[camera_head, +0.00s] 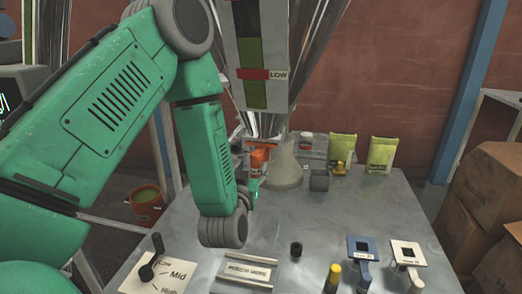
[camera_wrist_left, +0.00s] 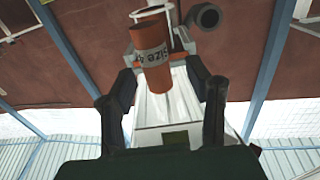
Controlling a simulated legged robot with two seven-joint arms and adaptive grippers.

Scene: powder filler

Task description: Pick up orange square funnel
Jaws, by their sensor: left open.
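In the left wrist view an orange piece with a dark-lettered grey label band (camera_wrist_left: 152,56) is seen between and beyond the fingers. My left gripper (camera_wrist_left: 161,78) is open, with a finger on either side of its line and no clear contact. In the head view my left wrist and forearm hide most of the gripper. My right gripper is not in view.
A blue square funnel (camera_head: 362,246) and a white one (camera_head: 407,252) stand at the table's right front. A lever panel (camera_head: 160,270) is front left. Bags (camera_head: 381,152) stand at the back.

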